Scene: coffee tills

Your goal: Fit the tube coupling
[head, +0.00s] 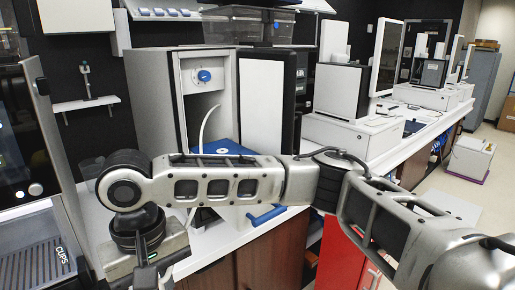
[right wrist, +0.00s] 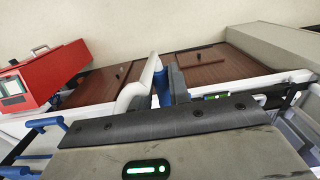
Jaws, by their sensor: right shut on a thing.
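A thin white tube (head: 207,125) curves up in the head view beside a blue-topped unit (head: 222,147), partly behind my right arm. The arm crosses the picture from the right, and my right gripper (head: 146,279) hangs at the lower left, cut off by the bottom edge. In the right wrist view, the right gripper (right wrist: 166,92) is shut on a blue piece (right wrist: 162,86), which I take to be the coupling. A white bent part (right wrist: 140,90) lies right beside it; I cannot tell whether they are joined. My left gripper is out of view.
A machine marked CUPS (head: 40,245) stands close at the left. A grey cabinet with an open white door (head: 262,98) stands behind the arm. Blue handles (head: 266,215) stick out at the counter front. Tills (head: 340,135) line the right counter. A red case (right wrist: 45,78) shows in the right wrist view.

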